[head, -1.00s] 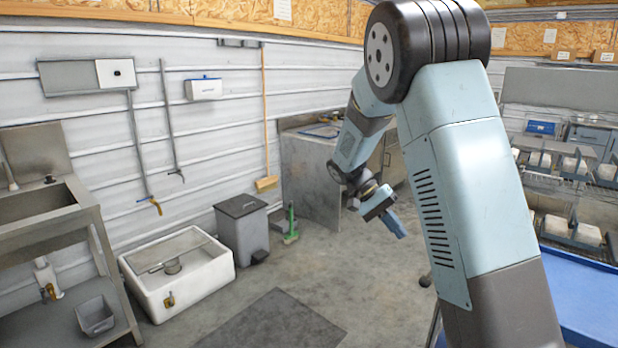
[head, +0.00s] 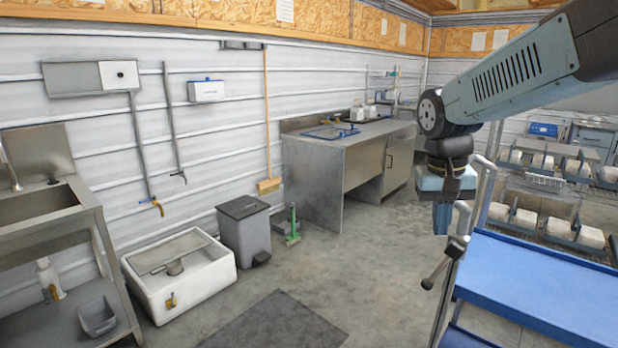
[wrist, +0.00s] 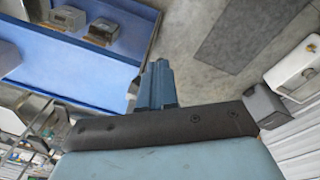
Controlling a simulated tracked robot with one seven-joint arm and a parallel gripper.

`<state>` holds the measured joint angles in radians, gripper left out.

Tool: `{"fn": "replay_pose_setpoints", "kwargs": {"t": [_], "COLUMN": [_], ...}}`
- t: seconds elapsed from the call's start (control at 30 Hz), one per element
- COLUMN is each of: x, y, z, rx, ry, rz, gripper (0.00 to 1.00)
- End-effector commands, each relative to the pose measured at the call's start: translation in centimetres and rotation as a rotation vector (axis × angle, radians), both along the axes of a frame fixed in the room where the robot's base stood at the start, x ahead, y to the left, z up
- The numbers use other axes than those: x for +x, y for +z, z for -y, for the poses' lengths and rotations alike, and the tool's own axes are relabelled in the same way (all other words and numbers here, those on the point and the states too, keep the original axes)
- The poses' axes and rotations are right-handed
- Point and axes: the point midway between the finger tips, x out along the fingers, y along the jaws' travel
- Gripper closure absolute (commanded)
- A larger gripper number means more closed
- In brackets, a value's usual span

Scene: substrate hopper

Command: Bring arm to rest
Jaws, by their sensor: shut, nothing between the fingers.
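My gripper (head: 441,219) hangs pointing down at the right of the head view, just left of the blue cart. Its blue fingers also show in the wrist view (wrist: 158,84), closed together with nothing between them. My arm comes in from the upper right, folded, with the wrist below the dark elbow joint. The gripper is in the air and appears to touch nothing.
A blue cart (head: 540,277) with a metal handle stands close at the right. The wrist view shows grey boxes (wrist: 103,31) on it. A steel bench (head: 345,170), a grey bin (head: 243,232) and a white basin (head: 190,283) line the wall. Open floor lies between.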

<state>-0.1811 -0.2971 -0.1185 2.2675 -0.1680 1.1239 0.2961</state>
Motion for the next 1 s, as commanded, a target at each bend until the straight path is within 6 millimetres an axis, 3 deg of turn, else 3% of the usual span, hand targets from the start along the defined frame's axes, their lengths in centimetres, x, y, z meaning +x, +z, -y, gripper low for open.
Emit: {"fn": "replay_pose_setpoints", "kwargs": {"t": [0.5,0.7,1.0], "x": [-8.4,-9.8,-10.1], "y": [2.4,2.5,2.4], "z": [-1.1,-1.3,-1.4], "rx": [0.073,0.068,0.066], "ry": [0.147,0.177,0.182], "rz": [0.34,0.412,0.423], "gripper": [1.0,1.0,1.0]}}
